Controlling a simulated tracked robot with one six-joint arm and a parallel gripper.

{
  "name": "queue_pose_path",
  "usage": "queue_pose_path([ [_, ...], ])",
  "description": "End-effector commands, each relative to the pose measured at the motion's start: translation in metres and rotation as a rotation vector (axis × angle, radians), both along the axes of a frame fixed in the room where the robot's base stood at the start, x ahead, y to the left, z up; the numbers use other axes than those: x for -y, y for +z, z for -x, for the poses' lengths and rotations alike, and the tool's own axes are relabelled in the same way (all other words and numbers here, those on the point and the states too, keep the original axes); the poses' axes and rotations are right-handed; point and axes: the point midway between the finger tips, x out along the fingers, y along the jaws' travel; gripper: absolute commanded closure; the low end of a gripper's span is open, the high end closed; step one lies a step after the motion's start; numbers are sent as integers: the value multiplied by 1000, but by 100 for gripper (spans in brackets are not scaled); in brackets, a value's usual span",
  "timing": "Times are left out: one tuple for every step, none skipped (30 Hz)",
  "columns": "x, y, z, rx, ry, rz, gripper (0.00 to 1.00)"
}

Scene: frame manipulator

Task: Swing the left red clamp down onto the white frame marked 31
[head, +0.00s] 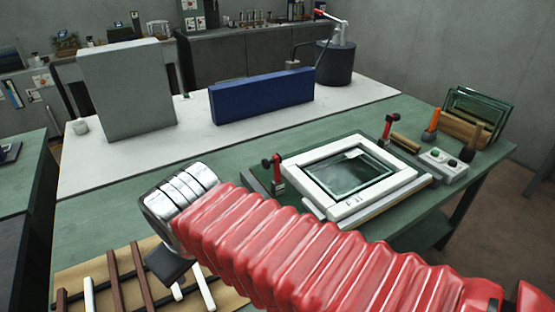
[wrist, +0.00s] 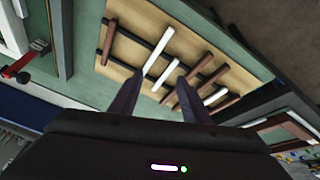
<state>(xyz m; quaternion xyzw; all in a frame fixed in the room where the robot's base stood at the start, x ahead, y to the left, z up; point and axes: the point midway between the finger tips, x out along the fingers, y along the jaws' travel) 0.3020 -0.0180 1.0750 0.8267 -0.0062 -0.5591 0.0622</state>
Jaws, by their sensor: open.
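The white frame (head: 376,196) lies on a dark green base on the bench and surrounds a glass pane (head: 350,176). A dark mark on its front rim looks like 31. The left red clamp (head: 278,180) stands upright beside the frame's left corner, with a black knob at its top. Another red clamp (head: 387,128) stands at the back right. My gripper (wrist: 160,77) is open and empty, its two dark fingers apart above the wooden board of bars. It is well left of the frame and clamp. A red clamp part (wrist: 18,66) shows at the wrist view's left edge; I cannot tell which clamp.
The wooden board (head: 75,280) with brown and white bars lies at the front left. A blue block (head: 262,96) and grey panel (head: 130,88) stand behind. A button box (head: 443,166), tools and a glass rack (head: 478,115) are right of the frame.

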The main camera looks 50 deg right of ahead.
Motion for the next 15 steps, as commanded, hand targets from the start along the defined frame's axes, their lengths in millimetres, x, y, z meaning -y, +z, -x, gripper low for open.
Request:
queue_pose_path([
  [6,-3,-2,-36,15,32,57],
  [10,-5,-3,-60,27,52,57],
  [17,-7,-4,-90,41,83,57],
  [22,-9,-5,-114,52,105,57],
  [26,-11,-6,-140,63,126,57],
  [33,-12,-7,-171,78,156,57],
  [38,-13,-8,-195,90,177,57],
  [42,-15,-9,-219,101,198,57],
  [49,-17,-10,-252,115,226,57],
  [54,-17,-12,-275,127,248,57],
  [59,-18,-13,-300,139,267,57],
  [65,-20,-14,-334,153,294,57],
  [70,-20,-16,-357,165,315,57],
  [75,-21,-17,-382,176,334,57],
  [82,-22,-19,-416,191,361,57],
])
